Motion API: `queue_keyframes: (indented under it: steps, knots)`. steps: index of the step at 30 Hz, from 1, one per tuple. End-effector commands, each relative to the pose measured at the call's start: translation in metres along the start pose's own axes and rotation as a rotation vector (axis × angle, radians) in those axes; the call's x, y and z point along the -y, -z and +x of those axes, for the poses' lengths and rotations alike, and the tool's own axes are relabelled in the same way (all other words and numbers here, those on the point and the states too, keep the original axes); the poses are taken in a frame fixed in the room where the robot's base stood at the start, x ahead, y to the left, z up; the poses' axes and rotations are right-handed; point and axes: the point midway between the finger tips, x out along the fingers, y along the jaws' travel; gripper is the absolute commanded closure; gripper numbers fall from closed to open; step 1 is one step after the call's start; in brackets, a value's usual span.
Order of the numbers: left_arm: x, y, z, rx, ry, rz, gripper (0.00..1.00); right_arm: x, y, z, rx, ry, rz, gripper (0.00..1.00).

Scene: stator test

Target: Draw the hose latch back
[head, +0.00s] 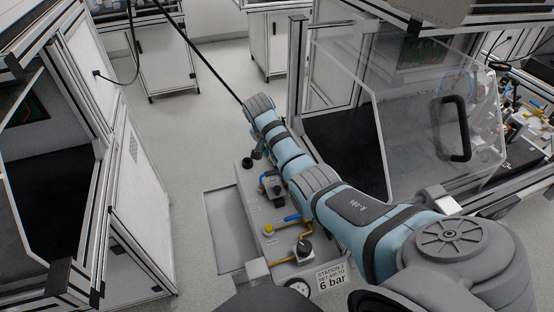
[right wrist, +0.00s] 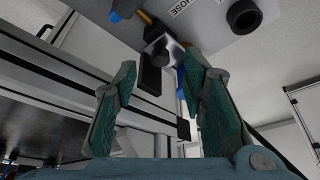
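In the right wrist view, my right gripper (right wrist: 160,72) is open, with its two teal-padded fingers apart. My left gripper is not in view.
A clear-doored enclosure (head: 400,90) stands right; a white cabinet (head: 135,190) stands left.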

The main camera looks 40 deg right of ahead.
Motion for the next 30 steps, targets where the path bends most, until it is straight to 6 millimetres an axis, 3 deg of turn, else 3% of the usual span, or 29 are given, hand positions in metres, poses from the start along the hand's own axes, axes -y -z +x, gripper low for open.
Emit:
queue_keyframes:
  steps: [1, 6, 15, 23, 30]
  knots:
    - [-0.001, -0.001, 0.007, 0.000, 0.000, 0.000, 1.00, 0.000, -0.002, 0.012, 0.001, -0.001, 0.000, 0.62]
    - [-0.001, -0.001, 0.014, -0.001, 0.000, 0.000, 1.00, 0.000, 0.000, 0.031, 0.000, 0.000, 0.000, 0.62]
    - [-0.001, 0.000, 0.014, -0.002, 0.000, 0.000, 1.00, 0.000, 0.001, 0.033, -0.001, 0.001, 0.000, 0.62]
    - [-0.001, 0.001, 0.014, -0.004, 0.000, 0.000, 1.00, 0.000, 0.000, 0.033, -0.001, 0.001, 0.000, 1.00]
    - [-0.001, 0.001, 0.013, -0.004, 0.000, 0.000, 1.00, 0.000, 0.000, 0.032, -0.001, 0.001, -0.001, 1.00]
